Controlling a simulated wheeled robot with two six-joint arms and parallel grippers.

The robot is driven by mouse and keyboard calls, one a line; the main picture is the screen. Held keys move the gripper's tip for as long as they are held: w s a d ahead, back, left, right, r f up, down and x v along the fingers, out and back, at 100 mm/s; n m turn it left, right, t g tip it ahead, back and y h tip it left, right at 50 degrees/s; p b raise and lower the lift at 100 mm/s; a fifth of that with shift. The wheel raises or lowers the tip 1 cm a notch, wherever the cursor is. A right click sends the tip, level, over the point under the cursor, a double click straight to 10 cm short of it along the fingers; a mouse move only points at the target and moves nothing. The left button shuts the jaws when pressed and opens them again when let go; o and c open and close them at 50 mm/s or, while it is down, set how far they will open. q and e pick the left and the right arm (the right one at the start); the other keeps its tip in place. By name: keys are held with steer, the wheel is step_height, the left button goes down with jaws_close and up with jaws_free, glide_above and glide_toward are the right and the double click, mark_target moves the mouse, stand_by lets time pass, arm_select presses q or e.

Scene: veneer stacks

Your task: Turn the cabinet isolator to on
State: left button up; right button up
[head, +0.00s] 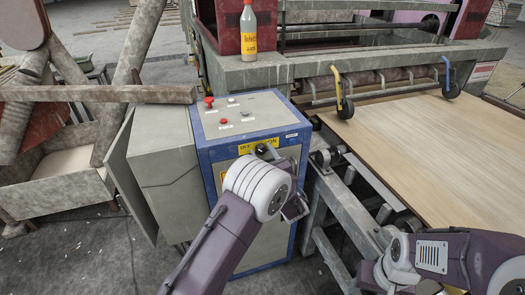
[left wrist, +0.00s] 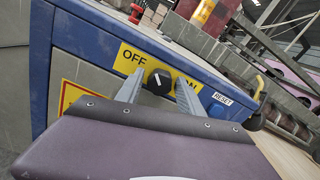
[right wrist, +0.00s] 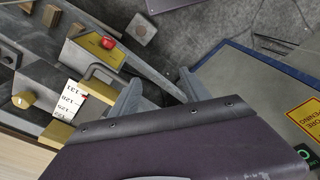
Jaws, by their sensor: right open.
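The cabinet (head: 212,170) is grey with a blue frame and stands in the middle of the head view. Its isolator is a black knob (left wrist: 159,83) on a yellow label with OFF on the left and ON on the right. The knob's white mark points up and slightly left in the left wrist view, leaning to the OFF side. My left gripper (left wrist: 158,77) is open, one finger either side of the knob; I cannot tell whether they touch it. My wrist partly hides the cabinet front in the head view. My right gripper (right wrist: 158,78) is open and empty.
Red buttons (head: 209,101) sit on the cabinet top. A bottle (head: 249,42) stands on the machine behind. A veneer sheet (head: 430,140) lies on the rollers at right. A red button (right wrist: 108,42) and number scale (right wrist: 68,101) are near my right gripper. A RESET button (left wrist: 220,109) is right of the knob.

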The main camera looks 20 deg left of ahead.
arm_select(q)
jaws_close()
steer(key=shift+m, duration=0.3)
steer(key=m+p, duration=0.1)
steer(key=m, duration=0.2)
steer(key=shift+m, duration=0.4)
steer(key=m+p, duration=0.2)
steer(key=m, duration=0.2)
steer(key=m+p, duration=0.3)
steer(key=m, duration=0.2)
steer(key=shift+w+f, duration=0.1)
steer(key=shift+f+m+p, duration=0.1)
steer(key=shift+m+p, duration=0.85)
steer(key=shift+m, duration=1.25)
